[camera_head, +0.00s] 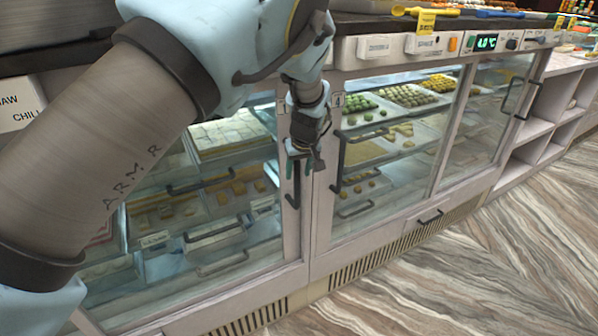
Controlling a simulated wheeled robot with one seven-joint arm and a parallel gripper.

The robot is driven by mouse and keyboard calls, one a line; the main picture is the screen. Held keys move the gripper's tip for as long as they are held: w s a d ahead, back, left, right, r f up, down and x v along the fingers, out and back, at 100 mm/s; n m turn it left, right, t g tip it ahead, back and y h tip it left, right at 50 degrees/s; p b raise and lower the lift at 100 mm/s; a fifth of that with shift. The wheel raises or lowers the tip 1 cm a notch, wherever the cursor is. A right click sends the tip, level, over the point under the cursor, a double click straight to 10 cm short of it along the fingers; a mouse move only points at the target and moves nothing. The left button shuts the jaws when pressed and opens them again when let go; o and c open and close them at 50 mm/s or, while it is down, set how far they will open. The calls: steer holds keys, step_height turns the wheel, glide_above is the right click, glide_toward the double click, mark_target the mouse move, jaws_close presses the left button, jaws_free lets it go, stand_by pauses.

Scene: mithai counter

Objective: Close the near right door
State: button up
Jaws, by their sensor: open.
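A glass-fronted sweets counter stands before me with framed glass doors. My gripper (304,164) hangs pointing down at the post between two of the nearer doors, its fingers apart and nothing seen between them. The left one of these doors (291,232) has a dark upright handle (293,187) just below my gripper's left finger. The right one (322,222) has a dark upright handle (338,166) just right of my gripper. Whether a finger touches either handle I cannot tell. Both doors look nearly flush with the front; a small gap cannot be judged. My arm hides the left door's upper part.
Trays of sweets (408,95) sit behind the glass. Farther right is another glass door (490,110) with dark handles (508,96). A control strip (430,43) runs above the doors. Open shelves (535,128) stand beyond; the wood-patterned floor (480,270) in front is clear.

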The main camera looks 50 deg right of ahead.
steer(key=b+v, duration=0.2)
steer(key=v, duration=0.8)
steer(key=shift+r, duration=0.25)
steer(key=shift+s, duration=0.15)
